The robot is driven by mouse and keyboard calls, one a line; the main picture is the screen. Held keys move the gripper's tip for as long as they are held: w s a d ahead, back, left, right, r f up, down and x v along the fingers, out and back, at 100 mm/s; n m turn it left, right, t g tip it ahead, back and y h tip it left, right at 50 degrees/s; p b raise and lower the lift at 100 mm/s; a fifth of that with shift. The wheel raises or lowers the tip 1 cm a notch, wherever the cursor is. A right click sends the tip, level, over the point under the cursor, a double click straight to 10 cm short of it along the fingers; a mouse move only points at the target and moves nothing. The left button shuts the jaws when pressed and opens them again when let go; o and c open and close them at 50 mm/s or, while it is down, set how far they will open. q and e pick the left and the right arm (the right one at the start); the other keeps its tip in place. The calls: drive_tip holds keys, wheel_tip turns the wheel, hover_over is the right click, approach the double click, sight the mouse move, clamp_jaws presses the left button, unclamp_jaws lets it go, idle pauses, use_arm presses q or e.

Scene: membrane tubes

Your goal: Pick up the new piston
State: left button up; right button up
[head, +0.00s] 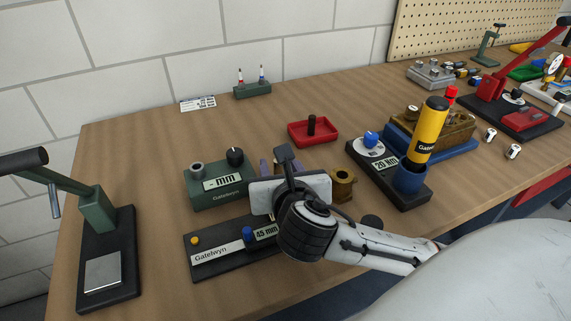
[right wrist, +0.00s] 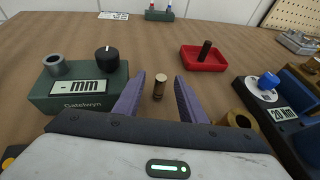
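My right gripper (head: 271,165) is over the middle of the table, its purple fingers pointing away toward the back. In the right wrist view its fingers (right wrist: 157,82) are spread apart. A small upright brass cylinder (right wrist: 160,88), which may be the new piston, stands between them with gaps on both sides. In the head view my gripper hides this cylinder. A dark cylinder (head: 311,125) stands in a red tray (head: 325,137) further back; it also shows in the right wrist view (right wrist: 206,49). No label tells which one is new. My left gripper is out of view.
A green gauge box (head: 215,198) with a grey ring stands left of my fingers. A brass bushing (head: 343,184) stands right of them. A dark "45 mm" fixture (head: 205,268) lies in front. A "20 Nm" stand (head: 402,194) holds a yellow-handled tool (head: 427,130).

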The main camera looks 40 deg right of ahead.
drive_tip(key=x, duration=0.7)
drive_tip(key=shift+w+d+f+b, duration=0.1)
drive_tip(key=shift+w+d+b, duration=0.1)
drive_tip(key=shift+b, duration=0.2)
clamp_jaws()
